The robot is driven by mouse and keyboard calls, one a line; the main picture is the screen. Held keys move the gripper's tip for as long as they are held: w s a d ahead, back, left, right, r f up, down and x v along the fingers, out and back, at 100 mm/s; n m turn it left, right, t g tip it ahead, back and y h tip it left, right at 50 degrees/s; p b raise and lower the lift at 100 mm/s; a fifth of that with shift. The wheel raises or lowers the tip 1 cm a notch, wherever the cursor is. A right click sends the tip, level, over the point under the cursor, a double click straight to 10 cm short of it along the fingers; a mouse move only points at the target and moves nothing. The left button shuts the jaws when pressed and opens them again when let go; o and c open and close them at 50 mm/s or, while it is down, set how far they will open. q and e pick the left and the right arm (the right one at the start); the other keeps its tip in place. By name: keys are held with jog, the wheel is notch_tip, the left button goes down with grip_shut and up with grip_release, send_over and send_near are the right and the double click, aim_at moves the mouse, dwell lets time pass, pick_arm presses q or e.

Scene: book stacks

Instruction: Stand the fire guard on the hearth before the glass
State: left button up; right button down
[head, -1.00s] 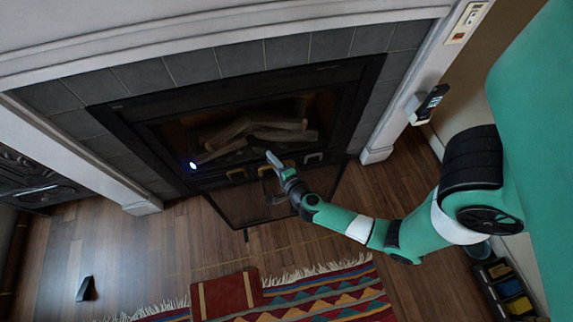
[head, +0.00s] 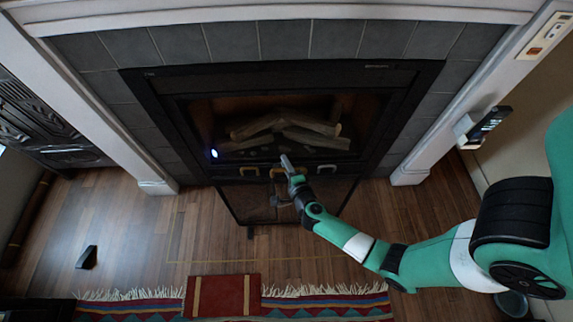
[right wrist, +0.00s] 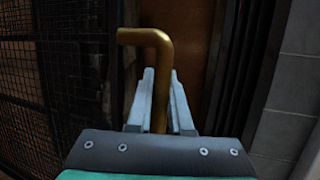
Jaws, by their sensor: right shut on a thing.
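The fire guard (head: 245,203), a dark mesh screen, stands on the wooden floor before the fireplace glass (head: 285,125). Its mesh also shows at the left of the right wrist view (right wrist: 60,90). My right gripper (head: 287,162) is at its top, shut on a brass handle (head: 277,172). In the right wrist view the bent brass bar (right wrist: 157,60) rises between the two fingers. My arm hides part of the guard's right side. I cannot tell whether its feet touch the floor. My left gripper is not in view.
A taped line (head: 215,261) marks the floor before the fireplace. A red book-like object (head: 222,296) lies on the striped rug (head: 330,305). A small black wedge (head: 87,257) is at left. White surround posts (head: 125,145) flank the opening. The floor at left is mostly clear.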

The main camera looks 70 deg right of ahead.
jog(key=shift+w+r, duration=0.1)
jog(key=shift+r, duration=0.15)
jog(key=c, duration=1.2)
grip_release()
jog(key=shift+f, duration=0.3)
jog(key=o, duration=0.4)
jog(key=shift+d, duration=0.1)
jog(key=shift+c, duration=0.2)
jog(key=shift+r, duration=0.1)
jog(key=p+v, duration=0.5)
jog(key=v, duration=0.7)
jog(key=shift+p, duration=0.35)
